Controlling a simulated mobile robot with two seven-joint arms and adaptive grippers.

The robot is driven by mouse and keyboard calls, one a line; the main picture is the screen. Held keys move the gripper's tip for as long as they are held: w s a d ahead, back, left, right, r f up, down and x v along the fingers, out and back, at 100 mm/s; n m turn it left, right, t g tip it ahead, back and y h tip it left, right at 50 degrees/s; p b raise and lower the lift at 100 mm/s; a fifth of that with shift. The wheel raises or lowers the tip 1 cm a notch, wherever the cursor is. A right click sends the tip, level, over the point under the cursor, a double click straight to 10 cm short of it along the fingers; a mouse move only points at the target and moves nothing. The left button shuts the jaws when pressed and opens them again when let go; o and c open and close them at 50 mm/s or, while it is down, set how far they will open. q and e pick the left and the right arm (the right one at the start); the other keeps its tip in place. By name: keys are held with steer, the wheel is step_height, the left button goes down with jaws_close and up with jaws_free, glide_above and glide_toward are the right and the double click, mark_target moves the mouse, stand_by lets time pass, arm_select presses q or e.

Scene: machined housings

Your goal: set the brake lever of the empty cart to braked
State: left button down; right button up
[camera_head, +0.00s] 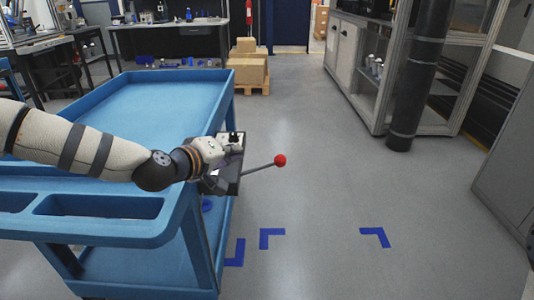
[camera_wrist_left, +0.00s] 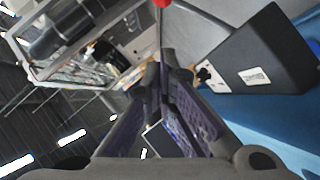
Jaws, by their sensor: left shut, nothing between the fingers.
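The empty cart (camera_head: 150,80) is blue, with a bare top tray, and stands at the left of the head view. A dark brake box (camera_head: 231,172) is on its right side. The brake lever (camera_head: 258,165) sticks out to the right from it, slightly upward, and ends in a red knob (camera_head: 280,160). My left gripper (camera_head: 234,139) is at the box, near the lever's base. In the left wrist view its fingers (camera_wrist_left: 166,72) are shut and empty, with the knob (camera_wrist_left: 162,3) beyond them and the box (camera_wrist_left: 262,58) to the right. Contact with the lever cannot be told.
Blue corner marks (camera_head: 271,238) lie on the open grey floor right of the cart. Cardboard boxes on a pallet (camera_head: 248,68) stand behind it. A glazed cabinet (camera_head: 365,70) and a dark post (camera_head: 418,80) stand at the right. Workbenches are at the back left.

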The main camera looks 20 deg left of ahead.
arm_select(q)
steer(key=b, duration=0.3)
glide_above(260, 167)
steer(key=s, duration=0.2)
step_height(260, 167, down, 5)
steer(key=shift+w+d+f, duration=0.3)
steer(key=shift+d, duration=0.25)
steer(key=shift+w+d+f, duration=0.25)
steer(key=shift+w+d, duration=0.05)
steer(key=shift+d, duration=0.25)
arm_select(e)
steer(key=shift+g, duration=0.7)
steer(key=shift+s+f, duration=1.7)
